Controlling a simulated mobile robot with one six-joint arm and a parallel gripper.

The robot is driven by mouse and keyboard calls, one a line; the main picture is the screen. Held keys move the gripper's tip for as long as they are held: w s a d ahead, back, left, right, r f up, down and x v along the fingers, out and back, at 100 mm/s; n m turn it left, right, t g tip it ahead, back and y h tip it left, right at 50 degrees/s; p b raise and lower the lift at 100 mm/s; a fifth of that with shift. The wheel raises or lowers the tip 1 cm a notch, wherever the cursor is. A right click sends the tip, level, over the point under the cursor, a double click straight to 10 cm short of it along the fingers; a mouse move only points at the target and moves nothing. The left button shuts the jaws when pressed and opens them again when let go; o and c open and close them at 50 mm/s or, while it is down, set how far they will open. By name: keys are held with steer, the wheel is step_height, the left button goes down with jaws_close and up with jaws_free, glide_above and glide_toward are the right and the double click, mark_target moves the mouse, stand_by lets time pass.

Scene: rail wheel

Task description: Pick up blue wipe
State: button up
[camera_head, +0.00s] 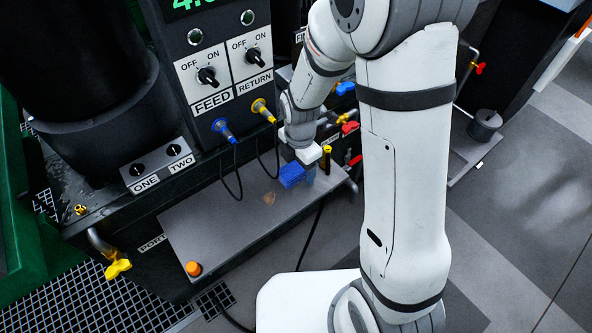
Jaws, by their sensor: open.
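The blue wipe (290,175) is a small bright blue block-like piece on the grey shelf, towards its right end. My gripper (310,158) is at the right end of the shelf, just above and to the right of the wipe. Its jaws are open, and nothing shows held between them. It is small in this view, and I cannot tell whether a finger touches the wipe. A duller blue upright thing stands right below the gripper, partly hidden.
The grey shelf (230,222) carries an orange cap (193,268) at its left end. A yellow-and-black upright piece (326,158) stands close right of my gripper. Black cables hang from the blue plug (222,128) and yellow plug (262,110). Red and yellow valve handles are behind.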

steer(key=shift+c, duration=0.4)
steer(key=c, duration=1.1)
steer(key=shift+o, duration=0.2)
step_height(320, 180, up, 10)
steer(key=shift+r+p, duration=0.1)
steer(key=shift+p, duration=0.9)
